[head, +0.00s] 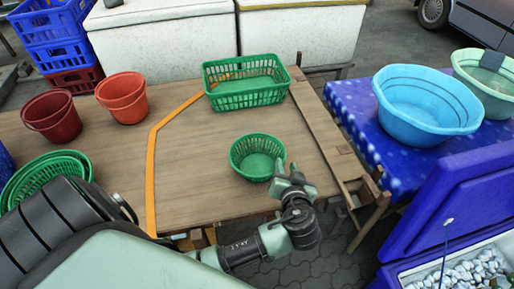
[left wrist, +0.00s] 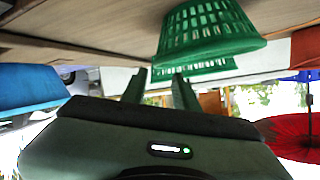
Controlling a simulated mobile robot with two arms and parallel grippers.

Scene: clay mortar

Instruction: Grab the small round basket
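The small round basket (head: 257,157) is green plastic with slatted sides and stands upright and empty on the wooden table. It also shows large and upside down at the top of the left wrist view (left wrist: 207,32). My left gripper (head: 288,174) is at the basket's near right side, close to its rim. Its two fingers (left wrist: 160,78) are apart with nothing held between them. In the left wrist view, the basket lies beyond and to the right of the fingers. I cannot tell whether a finger touches it. My right gripper is not in view.
A rectangular green basket (head: 245,83) stands behind on the table (head: 200,150). Red buckets (head: 122,97) and stacked green baskets (head: 45,178) are at left. A blue basin (head: 427,100) sits on a side table at right. The table's middle is clear.

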